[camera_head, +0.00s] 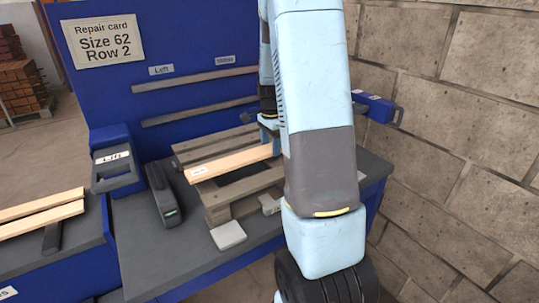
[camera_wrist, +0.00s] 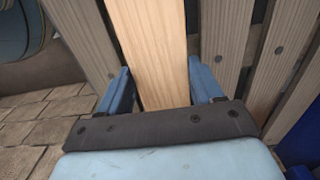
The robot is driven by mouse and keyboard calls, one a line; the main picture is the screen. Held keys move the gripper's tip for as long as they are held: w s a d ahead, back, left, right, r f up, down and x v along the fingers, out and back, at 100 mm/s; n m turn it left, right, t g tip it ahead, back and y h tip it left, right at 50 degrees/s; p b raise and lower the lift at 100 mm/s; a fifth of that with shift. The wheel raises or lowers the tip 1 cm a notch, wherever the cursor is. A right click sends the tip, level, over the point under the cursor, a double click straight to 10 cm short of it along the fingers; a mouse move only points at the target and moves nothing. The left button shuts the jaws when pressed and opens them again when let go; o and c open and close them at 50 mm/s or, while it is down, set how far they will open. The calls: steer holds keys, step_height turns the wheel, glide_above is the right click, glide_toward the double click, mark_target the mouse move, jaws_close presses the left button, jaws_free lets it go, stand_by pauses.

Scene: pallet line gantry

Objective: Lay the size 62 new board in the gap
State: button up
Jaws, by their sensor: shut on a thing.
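My gripper (camera_wrist: 160,85) is shut on a pale new board (camera_wrist: 150,45), one finger at each long edge. In the head view the board (camera_head: 235,161) reaches out left from behind my arm, over the pallet, with a small white label at its left end, too small to read. The grey weathered pallet (camera_head: 222,213) stands on the bench. In the wrist view its slats (camera_wrist: 226,45) run on both sides of the board, roughly parallel to it. The gap itself is hidden beneath the board; I cannot tell whether the board touches the pallet.
The repair card (camera_head: 102,41) reads Size 62, Row 2. More pale boards (camera_head: 42,209) lie at the left. A dark grey tool (camera_head: 162,194) and a light block (camera_head: 228,235) lie beside the pallet. A block wall (camera_head: 465,130) stands at the right.

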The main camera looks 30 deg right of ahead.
mark_target(271, 148)
steer(key=shift+f, duration=2)
steer(key=o, duration=1.2)
steer(key=shift+f, duration=0.1)
steer(key=shift+o, duration=0.2)
